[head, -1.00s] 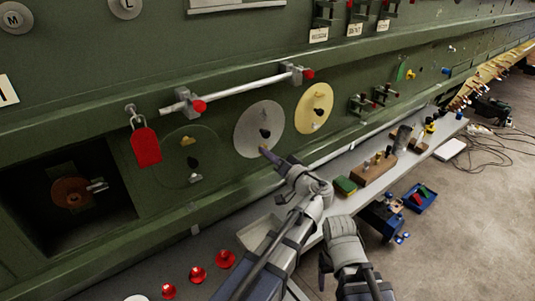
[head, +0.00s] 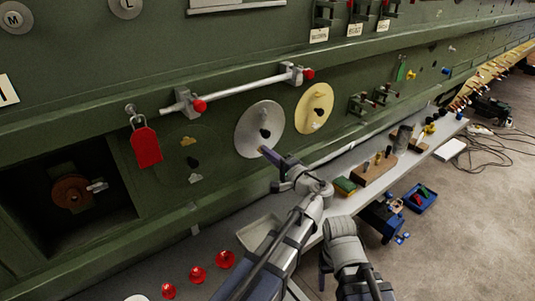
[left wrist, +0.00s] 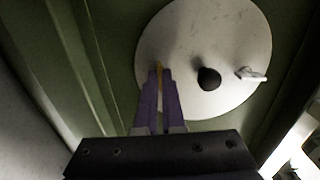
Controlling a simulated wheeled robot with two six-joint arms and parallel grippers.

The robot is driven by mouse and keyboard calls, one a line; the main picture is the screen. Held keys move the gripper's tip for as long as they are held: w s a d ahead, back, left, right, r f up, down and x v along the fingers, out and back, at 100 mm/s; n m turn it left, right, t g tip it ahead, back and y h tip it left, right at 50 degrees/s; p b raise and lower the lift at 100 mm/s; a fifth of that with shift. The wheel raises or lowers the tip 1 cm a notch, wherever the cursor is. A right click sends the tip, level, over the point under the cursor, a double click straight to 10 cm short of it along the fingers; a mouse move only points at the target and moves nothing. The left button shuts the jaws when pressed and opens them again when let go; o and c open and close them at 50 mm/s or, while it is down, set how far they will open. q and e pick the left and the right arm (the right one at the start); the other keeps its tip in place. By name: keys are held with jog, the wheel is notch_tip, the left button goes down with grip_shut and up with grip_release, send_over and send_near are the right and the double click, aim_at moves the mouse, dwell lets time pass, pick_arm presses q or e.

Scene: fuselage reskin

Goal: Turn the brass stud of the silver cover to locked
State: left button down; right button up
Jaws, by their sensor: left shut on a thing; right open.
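The silver cover (head: 250,122) is a round plate on the green fuselage wall, with a dark knob at its middle. It also fills the upper part of the left wrist view (left wrist: 225,30). My left gripper (head: 264,151) is at the cover's lower edge. In the left wrist view its purple fingers (left wrist: 159,80) are closed around the brass stud (left wrist: 159,67), of which only a thin yellow strip shows. A pale tab (left wrist: 250,74) stands on the opposite side of the dark knob. My right gripper (head: 324,268) is open and empty, low in front of the bench.
A yellow cover (head: 314,96) sits right of the silver one, and a green cover (head: 178,166) left. A silver bar (head: 240,89) runs above them. A red padlock tag (head: 146,147) hangs at left. The bench (head: 222,277) below holds red caps (head: 197,275) and blocks.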

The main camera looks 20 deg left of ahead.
pick_arm(q)
jog(key=shift+m, duration=0.6)
jog(key=c, duration=1)
grip_release()
